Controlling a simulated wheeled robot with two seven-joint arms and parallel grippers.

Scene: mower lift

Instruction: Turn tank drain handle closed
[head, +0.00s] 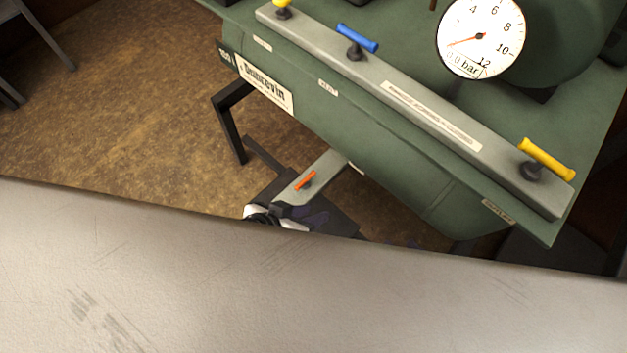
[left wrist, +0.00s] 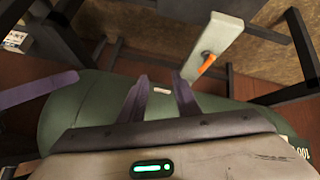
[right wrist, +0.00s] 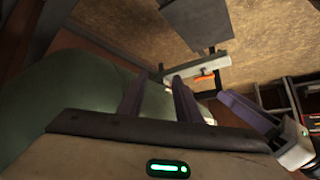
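The drain handle is a small orange lever (head: 306,180) on a pale grey bar (head: 325,168) below the green tank (head: 370,150). The lever also shows in the left wrist view (left wrist: 207,66) and the right wrist view (right wrist: 204,77). My left gripper (left wrist: 160,80) is open and empty, with its purple fingers apart and short of the lever. In the head view it is just below the lever, partly hidden by the pale foreground surface. My right gripper (right wrist: 160,78) is open and empty, with the lever beyond its fingers. In the head view it is almost entirely hidden.
A grey rail on the tank's top carries a blue handle (head: 357,38) and yellow handles (head: 546,160). A black frame leg (head: 230,125) stands left of the bar. A pale surface (head: 300,300) fills the foreground. Brown floor is open at left.

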